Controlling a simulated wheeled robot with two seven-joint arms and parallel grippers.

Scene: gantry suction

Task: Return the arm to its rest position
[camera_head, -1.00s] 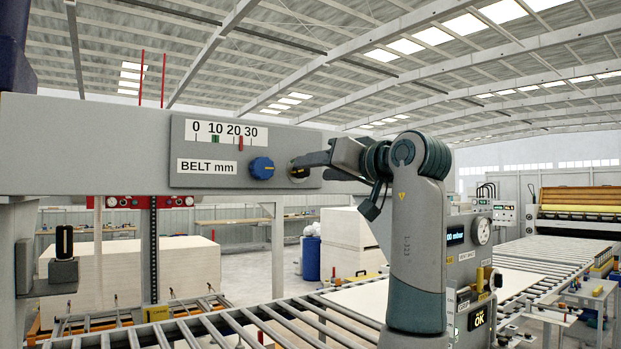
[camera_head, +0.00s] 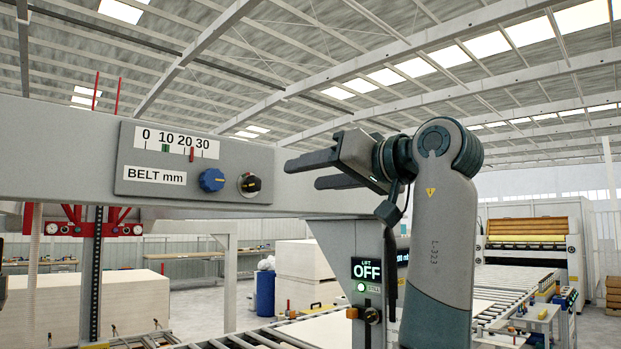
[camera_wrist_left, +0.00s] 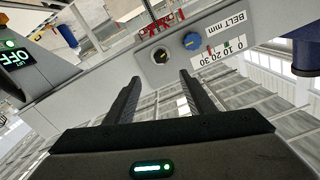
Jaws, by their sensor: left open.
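My left gripper (camera_head: 304,173) is open and empty, its two dark fingers pointing left. It is in the air in front of the grey beam, to the right of the BELT mm panel (camera_head: 140,190) and apart from it. The panel carries a scale with a green and a red mark, a blue knob (camera_head: 211,180) and a dark round knob (camera_head: 249,184). In the left wrist view the open fingers (camera_wrist_left: 160,76) have nothing between them. The dark knob (camera_wrist_left: 161,56) and blue knob (camera_wrist_left: 192,41) show beyond them. My right gripper is not in view.
The grey beam (camera_head: 60,160) runs across the left half. A post with a LIFT OFF display (camera_head: 366,270) stands below my gripper. A roller conveyor (camera_head: 515,280) lies at the right. White board stacks (camera_head: 110,300) and a blue drum (camera_head: 265,293) stand behind.

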